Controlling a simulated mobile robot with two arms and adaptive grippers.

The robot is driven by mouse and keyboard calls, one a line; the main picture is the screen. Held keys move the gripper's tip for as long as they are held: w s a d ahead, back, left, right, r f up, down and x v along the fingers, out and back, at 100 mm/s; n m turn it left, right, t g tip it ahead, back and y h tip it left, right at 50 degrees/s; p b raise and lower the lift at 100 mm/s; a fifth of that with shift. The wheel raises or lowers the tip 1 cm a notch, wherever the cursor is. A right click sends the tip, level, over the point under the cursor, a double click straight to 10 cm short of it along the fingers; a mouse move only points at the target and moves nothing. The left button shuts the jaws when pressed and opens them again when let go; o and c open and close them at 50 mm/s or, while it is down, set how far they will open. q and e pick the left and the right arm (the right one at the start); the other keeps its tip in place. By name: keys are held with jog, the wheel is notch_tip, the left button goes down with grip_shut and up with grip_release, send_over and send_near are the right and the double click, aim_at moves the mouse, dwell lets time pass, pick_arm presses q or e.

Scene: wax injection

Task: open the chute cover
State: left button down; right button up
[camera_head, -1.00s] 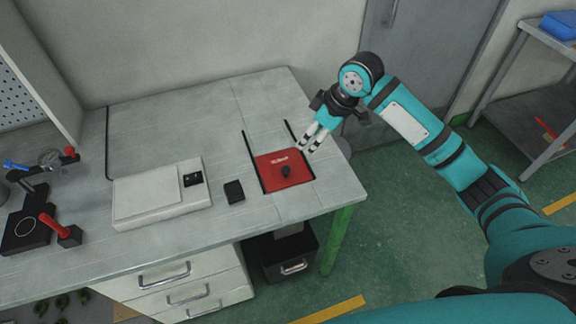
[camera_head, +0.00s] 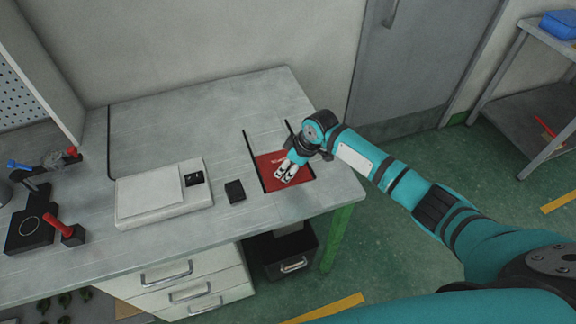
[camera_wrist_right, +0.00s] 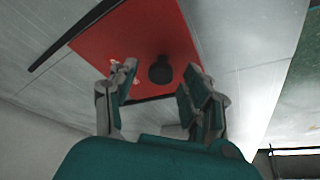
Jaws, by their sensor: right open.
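The red chute cover (camera_head: 267,181) lies flat between two black rails near the right end of the workbench. It also fills the middle of the right wrist view (camera_wrist_right: 115,38), where its black knob (camera_wrist_right: 160,70) stands up from it. My right gripper (camera_head: 284,177) is over the cover and hides the knob in the head view. In the right wrist view the fingers of my right gripper (camera_wrist_right: 158,85) are open, one on each side of the knob, with gaps to it. My left gripper is not in view.
A white flat device (camera_head: 150,205) and a small black block (camera_head: 235,191) stand left of the cover. A black bin (camera_head: 290,255) is under the bench below the cover. The bench top behind is clear.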

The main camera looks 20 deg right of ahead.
jog(key=shift+c, duration=0.2)
grip_shut()
dwell(0.3)
